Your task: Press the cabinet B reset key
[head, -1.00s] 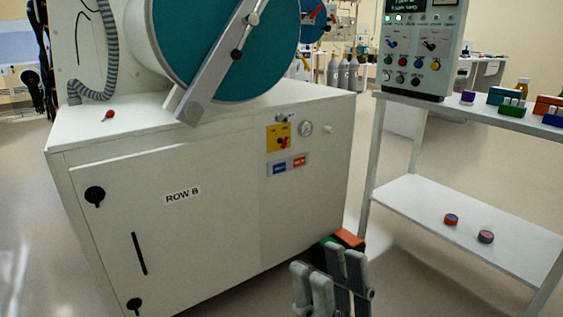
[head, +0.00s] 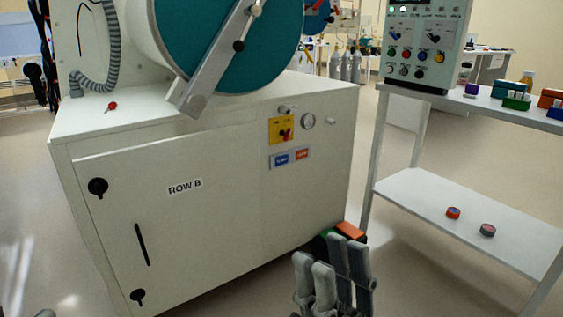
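The white cabinet (head: 230,215) labelled ROW B fills the left and middle of the head view. On its front, right of the label, are a blue key-like rectangle (head: 281,159) and an orange-red one (head: 302,154), side by side; their lettering is too small to read surely. A yellow plate (head: 275,129) with a red and black switch sits just above them. My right gripper (head: 330,252) is at the bottom centre, in front of and below these, touching neither. Its fingers look apart, with nothing between them. Only a grey sliver at the lower left corner may be my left gripper (head: 42,313).
A teal round port cover (head: 215,45) stands above. A white shelf (head: 470,225) with two small discs and a control box (head: 424,40) are at right. Green and orange boxes (head: 350,231) lie behind my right gripper.

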